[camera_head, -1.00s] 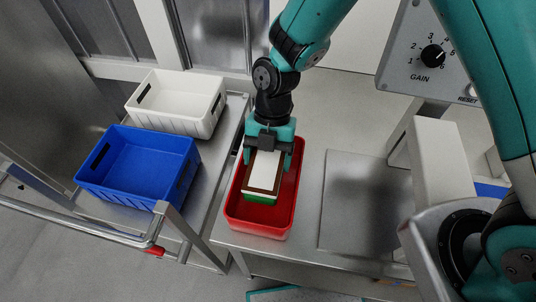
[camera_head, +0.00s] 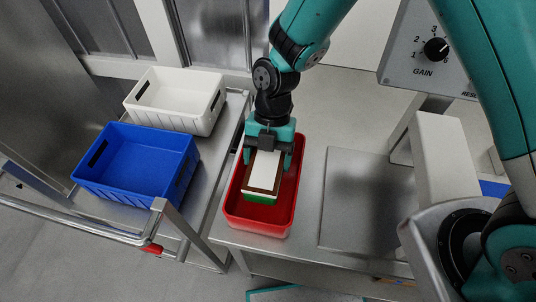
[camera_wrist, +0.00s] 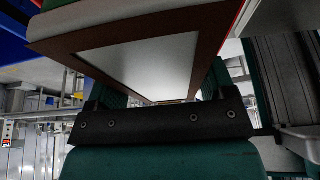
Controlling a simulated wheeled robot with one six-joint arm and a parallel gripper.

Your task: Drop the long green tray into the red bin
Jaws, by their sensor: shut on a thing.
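The long tray (camera_head: 261,197) shows a green edge at its near end, with a brown band and a white top panel (camera_head: 264,172). It also fills the upper part of the wrist view (camera_wrist: 140,65). My gripper (camera_head: 268,157) is shut on the tray and holds it over the red bin (camera_head: 259,223). The tray lies within the bin's outline as seen from the head. I cannot tell whether it touches the bin's floor. The tray's far end is hidden by my gripper.
A blue crate (camera_head: 175,185) and a white crate (camera_head: 205,122) stand on a metal cart to the left. A flat metal plate (camera_head: 345,240) lies right of the bin. A panel with a GAIN knob (camera_head: 436,48) is at the upper right.

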